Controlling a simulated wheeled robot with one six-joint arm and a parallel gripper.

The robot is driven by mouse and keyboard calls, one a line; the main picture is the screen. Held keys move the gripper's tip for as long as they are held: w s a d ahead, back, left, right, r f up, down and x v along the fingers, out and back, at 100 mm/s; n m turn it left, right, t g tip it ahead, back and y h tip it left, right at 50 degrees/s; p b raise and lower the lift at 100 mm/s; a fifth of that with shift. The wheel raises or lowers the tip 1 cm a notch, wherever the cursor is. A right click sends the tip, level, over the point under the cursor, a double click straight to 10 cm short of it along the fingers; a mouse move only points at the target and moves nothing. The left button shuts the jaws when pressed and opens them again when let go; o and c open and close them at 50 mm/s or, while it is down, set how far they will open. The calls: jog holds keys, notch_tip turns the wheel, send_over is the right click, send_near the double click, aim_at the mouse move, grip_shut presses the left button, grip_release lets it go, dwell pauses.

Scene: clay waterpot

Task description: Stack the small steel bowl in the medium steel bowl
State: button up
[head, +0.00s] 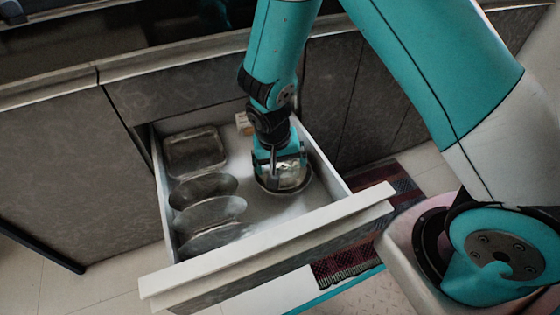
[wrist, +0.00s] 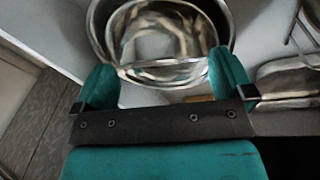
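The small steel bowl (wrist: 160,45) shows between and just beyond my finger tips in the wrist view, shiny, with its near rim towards me. The larger rim of the medium steel bowl (wrist: 97,22) curves around it, so the small bowl appears to lie inside the medium one. Whether it is fully seated is unclear. In the head view the small bowl (head: 292,174) shows at my gripper (head: 281,178), above the medium bowl's rim (head: 288,191) in the drawer. My gripper's fingers (wrist: 163,70) are wide apart, one on each side of the small bowl; I see no clear grip.
The open drawer (head: 235,243) has a raised front and side walls. A rectangular metal tray (head: 194,152), several tilted steel plates (head: 215,210) and a small box (head: 243,122) share it. The drawer floor between plates and bowls is clear. A patterned rug (head: 395,200) lies right of it.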

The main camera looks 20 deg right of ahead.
jog(key=s+a+r+n+y+p, duration=0.1)
jog(key=s+r+p, duration=0.15)
jog(key=r, duration=0.55)
jog(key=s+a+r+n+y+p, duration=0.1)
jog(key=s+r+n, duration=0.15)
jog(key=r, duration=0.55)
jog(key=s+a+r+n+y+p, duration=0.1)
jog(key=s+a+r+y+p, duration=0.15)
jog(key=r, duration=0.65)
jog(key=s+r+n+y, duration=0.1)
jog(key=s+r+n, duration=0.5)
jog(key=s, duration=0.5)
jog(key=shift+d+r+g+b, duration=0.25)
jog(key=shift+r+b, duration=0.2)
jog(key=shift+r, duration=0.3)
jog(key=shift+y, duration=0.25)
